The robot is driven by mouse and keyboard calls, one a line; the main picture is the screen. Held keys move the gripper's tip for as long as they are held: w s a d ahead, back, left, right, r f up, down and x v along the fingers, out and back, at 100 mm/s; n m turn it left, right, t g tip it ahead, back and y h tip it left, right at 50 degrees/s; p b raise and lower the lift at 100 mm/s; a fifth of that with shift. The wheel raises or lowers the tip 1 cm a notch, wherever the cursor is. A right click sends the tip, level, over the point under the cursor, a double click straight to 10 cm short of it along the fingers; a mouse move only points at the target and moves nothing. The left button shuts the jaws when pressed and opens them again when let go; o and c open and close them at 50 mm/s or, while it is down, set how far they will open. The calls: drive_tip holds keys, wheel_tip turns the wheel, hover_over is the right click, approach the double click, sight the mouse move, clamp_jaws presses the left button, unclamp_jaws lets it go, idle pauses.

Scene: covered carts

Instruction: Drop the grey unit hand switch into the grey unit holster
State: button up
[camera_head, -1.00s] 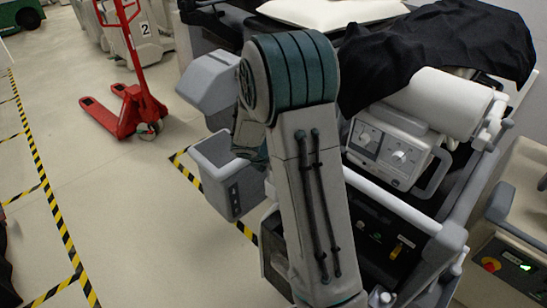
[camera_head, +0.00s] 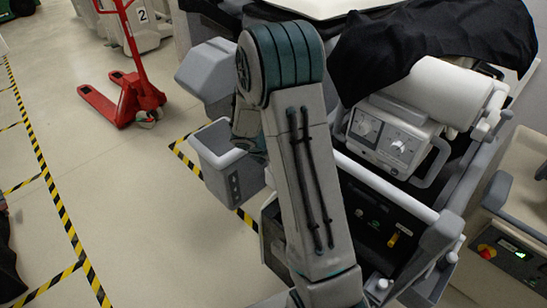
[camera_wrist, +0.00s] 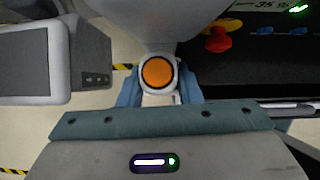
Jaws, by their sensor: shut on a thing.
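In the wrist view the hand switch, with a round orange button (camera_wrist: 158,73) in a pale ring, sits between the blue-grey fingers of my gripper (camera_wrist: 159,90), which is shut on it. The button faces the camera; the lower part of the switch is hidden. A grey open-topped box on the cart's side, which looks like the holster (camera_head: 213,172), is left of my arm in the head view. It also shows at the left of the wrist view (camera_wrist: 90,55), apart from the gripper and to its left.
The cart carries a grey control unit with knobs (camera_head: 386,138), a white rail and a black cloth (camera_head: 435,50). Another grey housing (camera_head: 208,75) is behind the box. A red pallet truck (camera_head: 130,95) stands on open floor at left. Another unit (camera_head: 510,255) is at right.

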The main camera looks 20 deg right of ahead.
drive_tip(key=shift+f+b, duration=0.55)
drive_tip(key=shift+f, duration=0.1)
drive_tip(key=o, duration=1)
drive_tip(key=shift+o, duration=0.2)
drive_tip(key=d+r+p+v, duration=0.1)
drive_tip(key=v, duration=1.3)
drive_tip(key=s+a+r+m+y, duration=0.2)
drive_tip(key=s+r+m+y, duration=0.1)
drive_tip(key=s+m, duration=0.8)
drive_tip(key=s+a+r+m+y, duration=0.3)
drive_tip(key=s+r+m, duration=0.2)
drive_tip(key=s+m, duration=0.7)
drive_tip(key=shift+a+r+t, duration=0.25)
drive_tip(key=shift+t, duration=0.05)
